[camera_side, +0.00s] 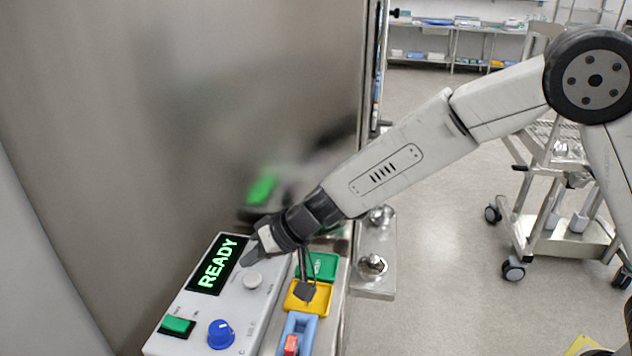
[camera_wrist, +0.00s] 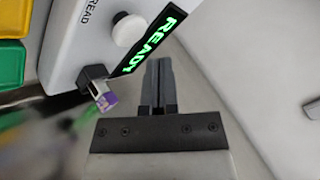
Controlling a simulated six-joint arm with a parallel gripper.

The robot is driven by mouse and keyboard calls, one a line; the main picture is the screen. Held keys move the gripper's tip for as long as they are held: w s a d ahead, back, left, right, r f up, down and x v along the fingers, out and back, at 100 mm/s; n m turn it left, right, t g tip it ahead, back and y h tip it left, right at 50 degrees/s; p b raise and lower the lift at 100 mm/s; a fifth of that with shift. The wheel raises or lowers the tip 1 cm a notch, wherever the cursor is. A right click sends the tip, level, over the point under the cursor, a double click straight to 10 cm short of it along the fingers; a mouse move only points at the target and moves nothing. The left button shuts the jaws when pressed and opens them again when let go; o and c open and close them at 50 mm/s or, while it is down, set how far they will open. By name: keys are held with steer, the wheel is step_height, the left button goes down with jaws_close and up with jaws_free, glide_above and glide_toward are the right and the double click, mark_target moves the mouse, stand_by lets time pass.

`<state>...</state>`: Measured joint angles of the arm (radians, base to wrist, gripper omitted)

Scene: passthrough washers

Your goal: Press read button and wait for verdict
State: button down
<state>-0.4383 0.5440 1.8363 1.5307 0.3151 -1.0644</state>
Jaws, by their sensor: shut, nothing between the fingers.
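The white device (camera_side: 190,310) stands against the metal wall, and its black display (camera_side: 217,264) reads READY in green. The white round read button (camera_side: 252,281) is on its top beside the display. It also shows in the wrist view (camera_wrist: 129,31), near the word READ. My gripper (camera_side: 250,257) is shut and empty, near the display and the button. In the wrist view its closed fingers (camera_wrist: 158,68) reach to the display's edge, apart from the button in the picture. Whether the fingertips touch the device cannot be told.
A green switch (camera_side: 177,325) and a blue knob (camera_side: 221,333) are at the device's near end. Green (camera_side: 318,266), yellow (camera_side: 322,297) and blue (camera_side: 299,323) trays line its right side. A purple-and-white piece (camera_wrist: 106,99) sits at a dark holder by the device.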

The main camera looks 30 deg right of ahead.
mark_target(245, 277)
steer(key=shift+f, duration=0.6)
steer(key=shift+f, duration=1)
stand_by(2.9)
steer(key=shift+r, duration=0.1)
stand_by(0.3)
steer(key=shift+r, duration=0.85)
steer(key=shift+r, duration=0.1)
steer(key=shift+r, duration=2.45)
steer(key=s+d+f+g+h, duration=0.1)
steer(key=s+d+f+h, duration=0.1)
steer(key=s+d, duration=0.4)
steer(key=s+d+f+g+h, duration=0.1)
steer(key=s+d+f+h, duration=0.1)
steer(key=s+d, duration=0.5)
steer(key=s+d+f+m+g+h, duration=0.1)
steer(key=s+d+f+h, duration=0.2)
steer(key=s+d, duration=0.4)
steer(key=d, duration=0.9)
steer(key=shift+s, duration=0.15)
